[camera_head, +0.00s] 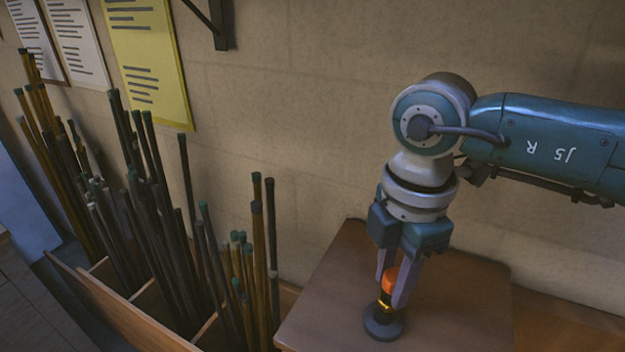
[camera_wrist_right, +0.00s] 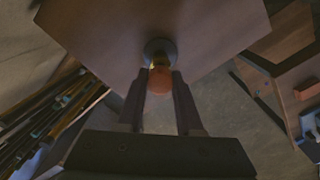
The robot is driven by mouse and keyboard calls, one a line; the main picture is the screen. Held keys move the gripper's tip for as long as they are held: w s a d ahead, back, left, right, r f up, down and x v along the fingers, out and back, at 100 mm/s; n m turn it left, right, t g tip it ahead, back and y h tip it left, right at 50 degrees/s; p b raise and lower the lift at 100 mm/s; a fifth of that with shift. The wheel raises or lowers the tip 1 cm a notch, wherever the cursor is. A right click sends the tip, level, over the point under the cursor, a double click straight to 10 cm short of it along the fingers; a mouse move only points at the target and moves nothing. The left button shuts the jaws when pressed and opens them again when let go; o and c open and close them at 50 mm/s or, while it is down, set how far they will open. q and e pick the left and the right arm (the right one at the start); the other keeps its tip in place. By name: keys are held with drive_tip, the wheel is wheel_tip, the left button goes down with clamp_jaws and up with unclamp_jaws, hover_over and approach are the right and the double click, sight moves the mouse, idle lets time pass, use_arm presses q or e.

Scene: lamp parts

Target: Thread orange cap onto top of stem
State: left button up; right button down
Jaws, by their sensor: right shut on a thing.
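The orange cap (camera_head: 390,278) sits between the fingers of my right gripper (camera_head: 395,288), which is shut on it. Below the cap is a short brass-coloured stem (camera_head: 385,300) rising from a round dark base (camera_head: 383,324) on the brown table top. The cap is at the top of the stem; I cannot tell whether it is threaded on. In the right wrist view the orange cap (camera_wrist_right: 160,82) shows between the fingertips, with the dark base (camera_wrist_right: 160,47) beyond it. My left gripper is not in view.
The brown table (camera_head: 455,310) is otherwise clear. Several long rods with dark and green ends stand in a divided wooden bin (camera_head: 135,312) to the left. A plain wall (camera_head: 300,120) with posted sheets stands behind.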

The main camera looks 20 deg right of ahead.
drive_tip(key=shift+s+f, duration=0.1)
drive_tip(key=shift+s, duration=0.15)
drive_tip(key=shift+m+p, duration=0.5)
drive_tip(key=shift+m, duration=0.4)
drive_tip(key=m+p, duration=0.1)
drive_tip(key=m, duration=0.2)
drive_tip(key=shift+m+p, duration=0.3)
drive_tip(key=shift+m, duration=0.1)
drive_tip(key=shift+f+m, duration=0.1)
drive_tip(key=shift+m, duration=0.8)
